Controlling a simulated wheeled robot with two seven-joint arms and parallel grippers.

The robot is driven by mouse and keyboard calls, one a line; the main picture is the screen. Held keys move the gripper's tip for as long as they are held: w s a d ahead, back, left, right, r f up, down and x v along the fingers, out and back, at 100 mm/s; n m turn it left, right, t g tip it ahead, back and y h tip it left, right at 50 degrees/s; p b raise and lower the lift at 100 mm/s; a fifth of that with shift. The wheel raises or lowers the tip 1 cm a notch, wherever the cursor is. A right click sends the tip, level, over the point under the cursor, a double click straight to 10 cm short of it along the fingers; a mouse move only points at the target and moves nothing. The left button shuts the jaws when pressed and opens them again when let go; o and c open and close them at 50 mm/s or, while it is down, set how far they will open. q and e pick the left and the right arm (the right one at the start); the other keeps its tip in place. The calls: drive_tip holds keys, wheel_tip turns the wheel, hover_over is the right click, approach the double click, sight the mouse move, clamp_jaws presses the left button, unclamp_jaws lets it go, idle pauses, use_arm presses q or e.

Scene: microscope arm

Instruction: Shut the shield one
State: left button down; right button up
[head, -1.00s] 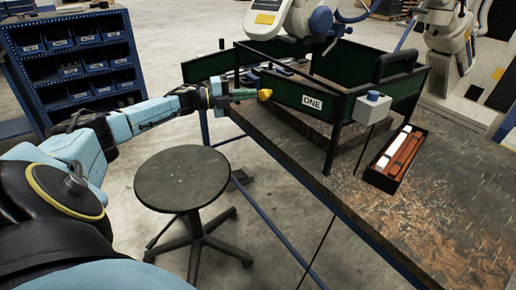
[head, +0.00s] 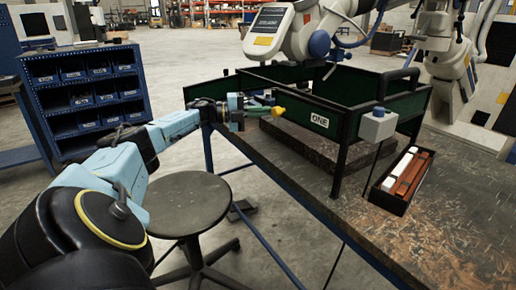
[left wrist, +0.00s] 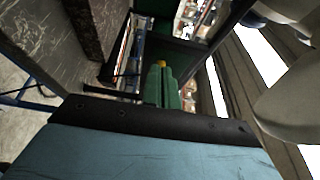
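Shield one is a dark green panel with a white ONE label (head: 319,120). It sits in a black frame at the near left of the bench, and a yellow knob (head: 278,111) shows at its left end. My left gripper (head: 265,109) reaches in from the left, level with the panel. Its green fingers lie close together with the yellow knob at their tips. The left wrist view shows the fingers (left wrist: 163,88) side by side, with the knob (left wrist: 162,63) just past and between them. The exact contact is small and partly hidden. My right gripper is out of view.
A grey box with a blue button (head: 379,123) sits on the frame's near right corner. A black tray (head: 388,200) with white and reddish pieces lies on the bench (head: 420,240). A white robot arm (head: 290,30) hangs behind. A round stool (head: 182,202) stands below my arm.

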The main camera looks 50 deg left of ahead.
use_arm(q)
drive_tip(key=shift+w+d+f, duration=0.1)
drive_tip(key=shift+w+d, duration=0.15)
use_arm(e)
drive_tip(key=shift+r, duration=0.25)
use_arm(q)
drive_tip(key=v, duration=0.8)
drive_tip(key=shift+a+p, duration=0.15)
drive_tip(key=shift+p, duration=0.15)
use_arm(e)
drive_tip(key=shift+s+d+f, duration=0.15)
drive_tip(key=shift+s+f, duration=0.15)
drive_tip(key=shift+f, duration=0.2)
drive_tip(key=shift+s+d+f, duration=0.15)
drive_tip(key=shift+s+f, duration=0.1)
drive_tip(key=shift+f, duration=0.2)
